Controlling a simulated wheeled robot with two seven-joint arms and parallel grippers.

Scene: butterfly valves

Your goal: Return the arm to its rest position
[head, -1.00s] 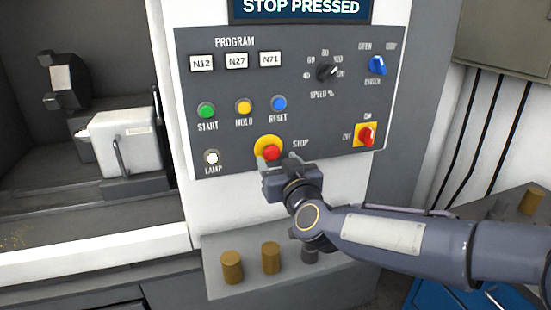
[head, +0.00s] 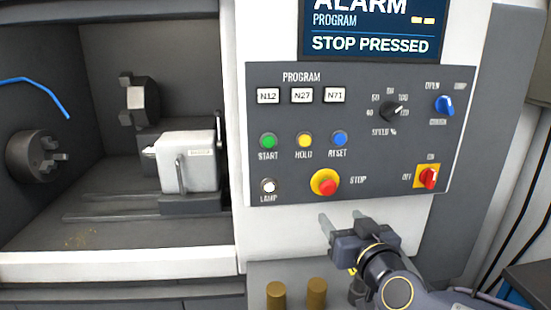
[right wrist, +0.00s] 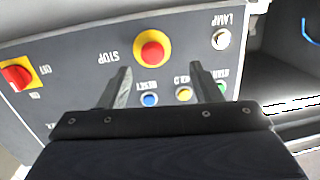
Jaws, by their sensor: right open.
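My right gripper (head: 341,222) is open and empty in the head view, below the control panel (head: 470,90) and apart from it. Its arm comes in from the lower right. In the right wrist view its two fingers (right wrist: 160,85) stand apart, with the panel beyond them. The red STOP button (head: 328,187) on its yellow base is above the gripper in the head view. It also shows in the right wrist view (right wrist: 152,50), uncovered. The screen (head: 370,45) reads ALARM and STOP PRESSED. My left gripper is not in view.
Two brass cylinders (head: 317,292) stand on a ledge below the panel. The open machine bay with a chuck (head: 38,157) and a white block (head: 188,162) is at the left. A red OFF/ON switch (head: 429,178) sits at the panel's right. Clear space lies before the panel.

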